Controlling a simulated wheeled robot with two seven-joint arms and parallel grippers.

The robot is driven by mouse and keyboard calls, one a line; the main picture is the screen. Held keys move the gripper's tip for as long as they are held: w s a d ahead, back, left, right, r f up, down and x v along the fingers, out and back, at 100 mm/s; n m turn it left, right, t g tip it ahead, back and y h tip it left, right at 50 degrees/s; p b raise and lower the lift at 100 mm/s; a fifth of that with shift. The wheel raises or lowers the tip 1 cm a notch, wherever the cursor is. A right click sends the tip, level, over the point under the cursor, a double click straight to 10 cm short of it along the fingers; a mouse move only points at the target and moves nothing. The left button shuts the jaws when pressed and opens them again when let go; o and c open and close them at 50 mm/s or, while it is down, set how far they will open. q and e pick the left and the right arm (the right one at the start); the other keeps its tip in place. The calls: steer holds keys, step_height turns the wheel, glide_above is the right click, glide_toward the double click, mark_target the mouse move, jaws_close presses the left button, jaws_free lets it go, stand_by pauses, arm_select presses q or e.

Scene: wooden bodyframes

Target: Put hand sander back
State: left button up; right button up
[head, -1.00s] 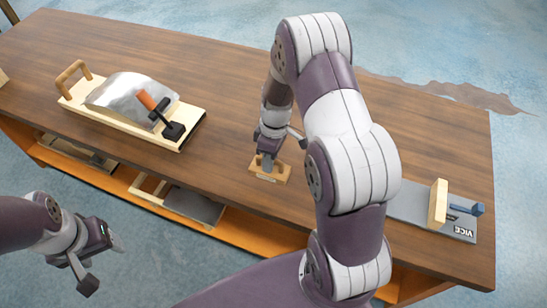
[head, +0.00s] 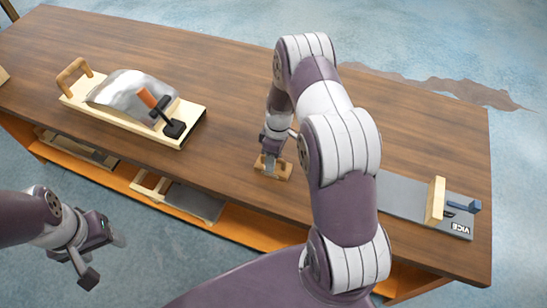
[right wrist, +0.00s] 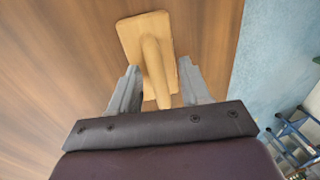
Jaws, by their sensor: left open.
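The hand sander (head: 284,174), a small wooden block with a raised handle, is at the table's middle, near the front edge. I cannot tell whether it rests on the top or is slightly raised. My right gripper (head: 269,157) points down over it. In the right wrist view the sander (right wrist: 152,45) has its handle between the fingers (right wrist: 160,85); whether they grip it is unclear. My left gripper (head: 105,258) is open and empty, in front of the table at lower left.
A wooden jig (head: 78,96) with a curved metal sheet and an orange-handled clamp stands on the table at left. A grey vice (head: 400,199) is at right. Frames lie on the orange lower shelf (head: 250,227). The tabletop behind the sander is clear.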

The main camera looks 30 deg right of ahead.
steer(key=shift+r, duration=0.25)
steer(key=shift+w+d+r, duration=0.1)
steer(key=shift+w+r, duration=0.05)
steer(key=shift+r, duration=0.2)
step_height(320, 180, up, 11)
steer(key=d+b, duration=0.2)
steer(key=s+a+r+m+t+h, duration=0.1)
steer(key=s+a+r+m, duration=0.2)
steer(key=s, duration=0.4)
steer(key=s+a+r+m+t, duration=0.1)
steer(key=s+a+r+m, duration=0.2)
steer(key=s+a, duration=0.4)
steer(key=shift+a+r+m+t+h, duration=0.3)
steer(key=shift+m+h, duration=0.1)
steer(key=shift+m, duration=0.5)
steer(key=shift+d, duration=0.1)
